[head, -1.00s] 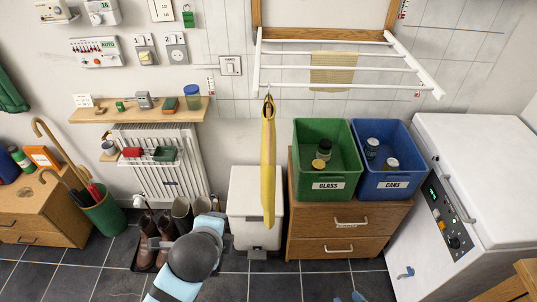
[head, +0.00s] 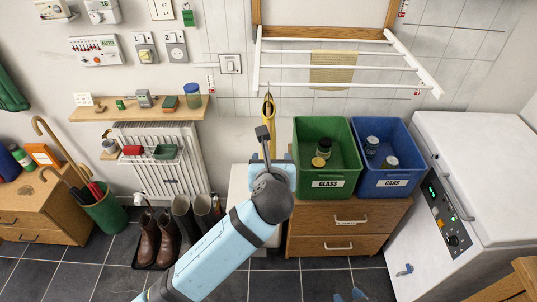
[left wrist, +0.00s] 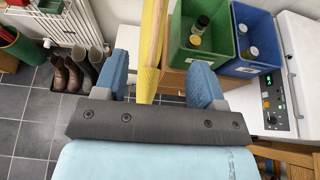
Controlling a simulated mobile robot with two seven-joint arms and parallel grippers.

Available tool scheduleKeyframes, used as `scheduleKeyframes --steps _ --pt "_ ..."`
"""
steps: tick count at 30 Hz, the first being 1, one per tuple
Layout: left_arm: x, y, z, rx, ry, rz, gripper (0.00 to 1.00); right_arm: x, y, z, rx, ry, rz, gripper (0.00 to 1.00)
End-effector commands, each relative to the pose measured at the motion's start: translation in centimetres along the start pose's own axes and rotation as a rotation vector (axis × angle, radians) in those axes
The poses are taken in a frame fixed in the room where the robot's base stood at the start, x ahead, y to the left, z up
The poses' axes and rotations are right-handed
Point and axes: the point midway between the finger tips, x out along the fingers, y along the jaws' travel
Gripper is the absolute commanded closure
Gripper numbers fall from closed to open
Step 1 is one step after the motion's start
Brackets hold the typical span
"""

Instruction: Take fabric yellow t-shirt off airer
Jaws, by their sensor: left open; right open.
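The yellow t-shirt (head: 268,108) hangs edge-on from the left end of the white airer's (head: 330,86) front rail. In the head view its lower part is hidden behind my left arm. My left gripper (head: 268,167) is open, low along the hanging shirt. In the left wrist view the yellow cloth (left wrist: 149,55) hangs between the two blue fingers of the left gripper (left wrist: 158,64), with a gap on each side. My right gripper (head: 348,296) shows only as two separate blue tips at the bottom edge.
A pale yellow striped cloth (head: 332,72) hangs on the airer. A green bin (head: 325,161) and a blue bin (head: 412,160) stand on a wooden cabinet (head: 340,222) to the right. A white bin (head: 238,185) is behind my arm. Boots (head: 150,238) stand at the left.

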Motion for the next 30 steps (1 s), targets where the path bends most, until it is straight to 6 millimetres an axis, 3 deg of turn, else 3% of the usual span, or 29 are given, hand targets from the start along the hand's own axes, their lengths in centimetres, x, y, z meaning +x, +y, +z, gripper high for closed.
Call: scheduleKeyframes --steps 3,11,18,27,30 --pt "1.6 0.0 0.1 0.000 0.001 0.000 0.36 -0.1 0.1 -0.2 0.000 0.001 0.001 0.57" --pt "3.6 0.3 0.0 -0.001 0.002 0.000 0.36 -0.4 0.1 -0.5 -0.001 0.000 0.003 0.57" --pt "7.0 0.7 -0.1 -0.002 0.001 -0.001 0.36 -0.8 0.2 -0.9 0.000 -0.001 0.006 0.57" --pt "7.6 0.7 -0.2 -0.002 0.001 -0.002 0.36 -0.8 0.2 -0.8 0.000 -0.002 0.007 0.57" --pt "7.6 0.7 -0.3 -0.002 0.001 -0.002 0.57 -0.8 0.2 -0.8 0.001 -0.002 0.007 0.57"
